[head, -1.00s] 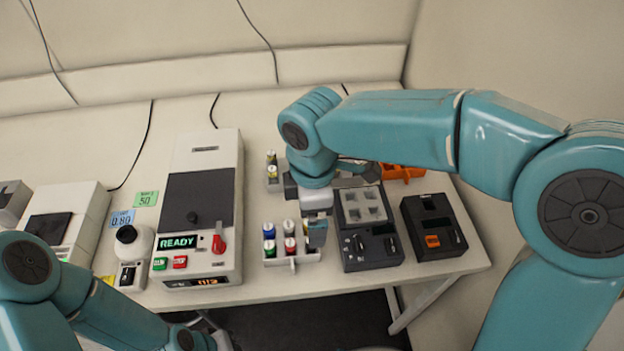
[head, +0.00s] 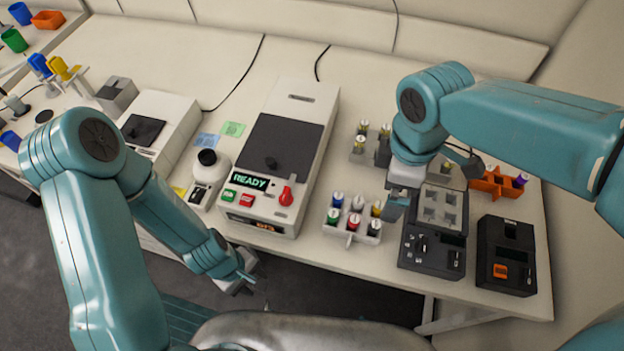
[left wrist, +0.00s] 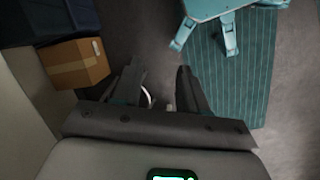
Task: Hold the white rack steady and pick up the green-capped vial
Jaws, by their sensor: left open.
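The white rack (head: 351,238) stands on the bench to the right of the READY machine and holds several vials with differently coloured caps. The green-capped vial (head: 333,216) stands upright at its front left corner. My right gripper (head: 394,210) points down just beside the rack's right end; whether it touches the rack or is open I cannot tell. My left gripper (head: 260,286) is low in front of the bench, left of the rack and apart from it. In the left wrist view its fingers (left wrist: 160,88) are spread and empty above the floor.
The READY machine (head: 287,150) stands left of the rack. Dark devices (head: 433,249) and (head: 507,262) stand to its right. Another vial rack (head: 358,154) and an orange holder (head: 492,184) are behind. A cardboard box (left wrist: 77,63) lies on the floor.

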